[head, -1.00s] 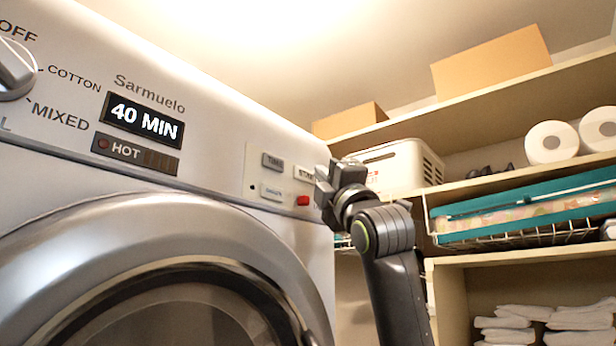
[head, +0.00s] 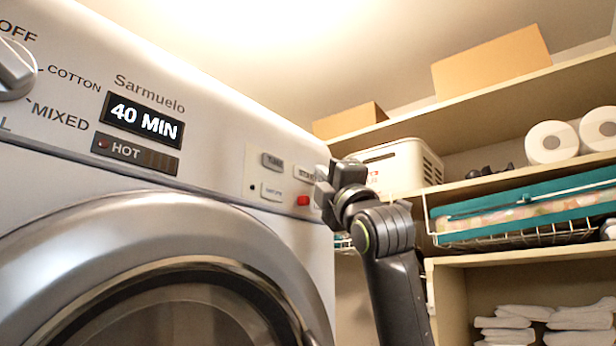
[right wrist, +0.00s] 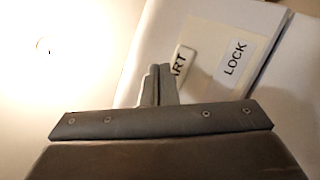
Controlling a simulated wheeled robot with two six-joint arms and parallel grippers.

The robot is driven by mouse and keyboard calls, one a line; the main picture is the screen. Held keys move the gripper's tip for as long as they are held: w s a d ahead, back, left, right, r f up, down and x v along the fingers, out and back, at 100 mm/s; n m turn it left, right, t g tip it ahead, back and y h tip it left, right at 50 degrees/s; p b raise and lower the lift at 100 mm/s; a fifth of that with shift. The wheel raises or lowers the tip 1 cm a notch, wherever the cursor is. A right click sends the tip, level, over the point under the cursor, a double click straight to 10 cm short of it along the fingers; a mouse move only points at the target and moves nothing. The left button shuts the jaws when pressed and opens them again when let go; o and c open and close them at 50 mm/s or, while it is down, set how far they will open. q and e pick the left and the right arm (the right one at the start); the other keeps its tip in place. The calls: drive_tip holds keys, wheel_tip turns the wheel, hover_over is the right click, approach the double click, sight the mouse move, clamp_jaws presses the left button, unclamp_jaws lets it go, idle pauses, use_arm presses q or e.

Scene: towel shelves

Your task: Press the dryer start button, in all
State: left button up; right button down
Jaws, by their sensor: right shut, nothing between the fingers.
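The white dryer (head: 225,130) fills the left of the head view. Its display (head: 143,119) reads 40 MIN, and the label below reads HOT. The start button (head: 305,173) sits at the panel's right end, partly hidden by my right gripper (head: 325,180). In the right wrist view, the start button (right wrist: 181,62) shows the letters "ART" beside the fingertips of my shut, empty right gripper (right wrist: 158,72). The fingers overlap part of the button; I cannot tell whether they touch it. My left gripper is not in view.
A red button (head: 303,200) sits below the start button, beside grey and white buttons. A LOCK label (right wrist: 234,58) is near the fingers. Shelves at right hold a white basket (head: 395,168), a teal-lined wire basket (head: 520,212), paper rolls and towels.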

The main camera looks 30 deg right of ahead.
drive_tip(key=shift+w, duration=0.1)
drive_tip(key=shift+w+a+p, duration=0.2)
drive_tip(key=shift+w+p, duration=0.1)
drive_tip(key=shift+p, duration=0.1)
drive_tip(key=shift+w+a+p, duration=0.15)
drive_tip(key=shift+w+p, duration=0.2)
drive_tip(key=shift+w, duration=0.05)
idle(0.7)
drive_tip(key=shift+s, duration=0.1)
drive_tip(key=shift+s+d, duration=0.35)
drive_tip(key=shift+s, duration=0.35)
drive_tip(key=s, duration=0.1)
drive_tip(key=s+d+b, duration=0.1)
drive_tip(key=s, duration=0.1)
drive_tip(key=s+d, duration=0.1)
drive_tip(key=shift+s+b, duration=0.3)
drive_tip(key=shift+b, duration=0.1)
